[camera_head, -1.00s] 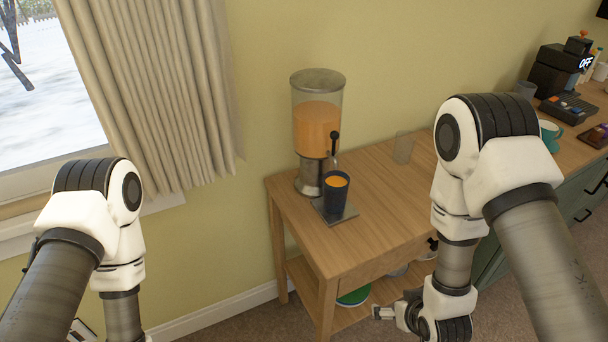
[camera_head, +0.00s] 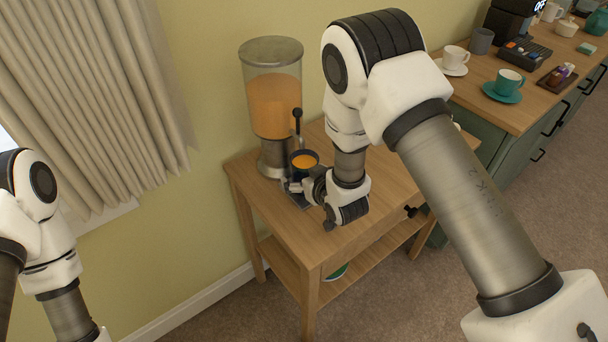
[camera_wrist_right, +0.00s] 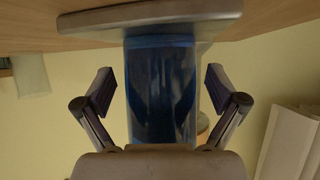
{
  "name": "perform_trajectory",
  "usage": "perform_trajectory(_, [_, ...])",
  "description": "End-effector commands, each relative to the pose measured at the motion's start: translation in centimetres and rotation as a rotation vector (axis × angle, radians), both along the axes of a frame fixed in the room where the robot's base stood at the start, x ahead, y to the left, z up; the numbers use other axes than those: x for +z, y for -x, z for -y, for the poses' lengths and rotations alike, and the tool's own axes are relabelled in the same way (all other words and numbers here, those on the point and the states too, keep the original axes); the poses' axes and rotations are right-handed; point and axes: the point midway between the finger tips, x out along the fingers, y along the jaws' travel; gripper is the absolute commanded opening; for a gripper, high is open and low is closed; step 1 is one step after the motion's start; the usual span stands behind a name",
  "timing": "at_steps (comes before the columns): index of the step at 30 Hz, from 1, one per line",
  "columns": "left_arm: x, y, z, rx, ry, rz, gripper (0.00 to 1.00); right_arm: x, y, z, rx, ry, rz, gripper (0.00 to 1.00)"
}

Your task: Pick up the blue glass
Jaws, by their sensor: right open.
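The blue glass (camera_head: 299,169) holds orange liquid and stands upright on a dark grey slab under the drink dispenser (camera_head: 273,103). My right gripper (camera_head: 291,186) is low beside the glass, partly hidden by its own wrist. In the right wrist view, which is upside down, the blue glass (camera_wrist_right: 160,95) stands between the two open fingers of the gripper (camera_wrist_right: 160,82). A gap shows on each side, so neither finger touches it. My left arm shows at the left edge, but its gripper is out of frame.
The wooden side table (camera_head: 345,236) has bare top in front of the glass. The dispenser's black tap is right above the glass. A clear tumbler (camera_wrist_right: 31,75) shows in the wrist view. Cups stand on the green cabinet (camera_head: 522,108) at the right.

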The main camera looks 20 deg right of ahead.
Motion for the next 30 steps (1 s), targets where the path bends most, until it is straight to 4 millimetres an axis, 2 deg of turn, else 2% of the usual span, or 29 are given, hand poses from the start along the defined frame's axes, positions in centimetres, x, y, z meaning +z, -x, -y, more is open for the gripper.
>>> perform_trajectory(2, [0.0, 0.0, 0.0, 0.000, 0.000, 0.000, 0.50, 0.0, 0.0, 0.0, 0.000, 0.000, 0.000, 0.95])
perform_trajectory(5, [0.0, 0.0, 0.0, 0.000, 0.000, 0.000, 0.50, 0.0, 0.0, 0.0, 0.000, 0.000, 0.000, 0.63])
perform_trajectory(9, [0.0, 0.0, 0.0, 0.000, 0.000, 0.000, 0.50, 0.0, 0.1, 0.0, 0.000, 0.000, -0.001, 0.14])
perform_trajectory(10, [0.0, 0.0, 0.0, 0.000, 0.000, 0.000, 0.50, 0.0, 0.1, 0.0, 0.000, 0.000, -0.001, 0.10])
perform_trajectory(19, [0.0, 0.0, 0.0, 0.000, 0.000, 0.000, 0.50, 0.2, 0.1, 0.0, 0.000, 0.000, -0.001, 0.10])
perform_trajectory(24, [-0.3, 0.0, 0.0, 0.000, 0.000, 0.000, 0.50, 1.6, 0.0, 0.0, 0.000, 0.001, 0.002, 0.10])
perform_trajectory(30, [-1.0, 0.0, 0.0, 0.000, 0.000, 0.000, 0.50, 1.2, 4.3, 0.7, 0.000, 0.001, -0.005, 0.10])
